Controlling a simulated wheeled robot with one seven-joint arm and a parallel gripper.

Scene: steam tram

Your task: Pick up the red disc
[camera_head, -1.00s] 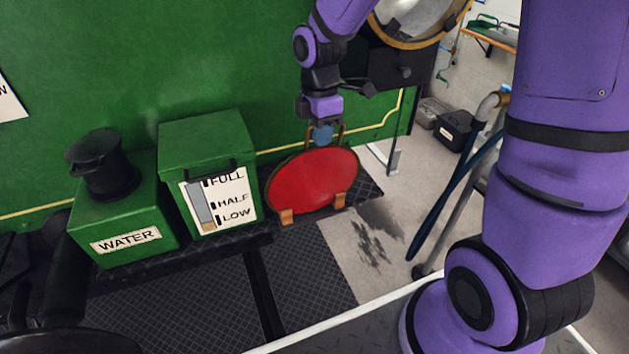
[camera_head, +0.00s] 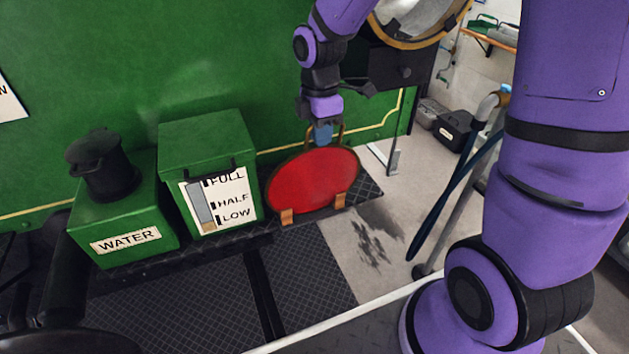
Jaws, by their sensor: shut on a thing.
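The red disc (camera_head: 312,180) is a large round plate with a thin dark-gold rim and a loop handle at its top. It stands upright, leaning slightly, at the right end of the black ledge by the green wall. Two small wooden blocks (camera_head: 287,216) show at its lower edge. My gripper (camera_head: 322,136) is directly above it, pointing down, with its jaws shut on the disc's top handle. The jaw tips partly hide the handle. Whether the disc touches the ledge cannot be made out.
A green box with a FULL/HALF/LOW gauge (camera_head: 207,150) stands close left of the disc. Left of it is a green WATER box (camera_head: 128,215) with a black filler. Poles (camera_head: 455,190) lean at the right. The pale floor (camera_head: 365,235) in front right is open.

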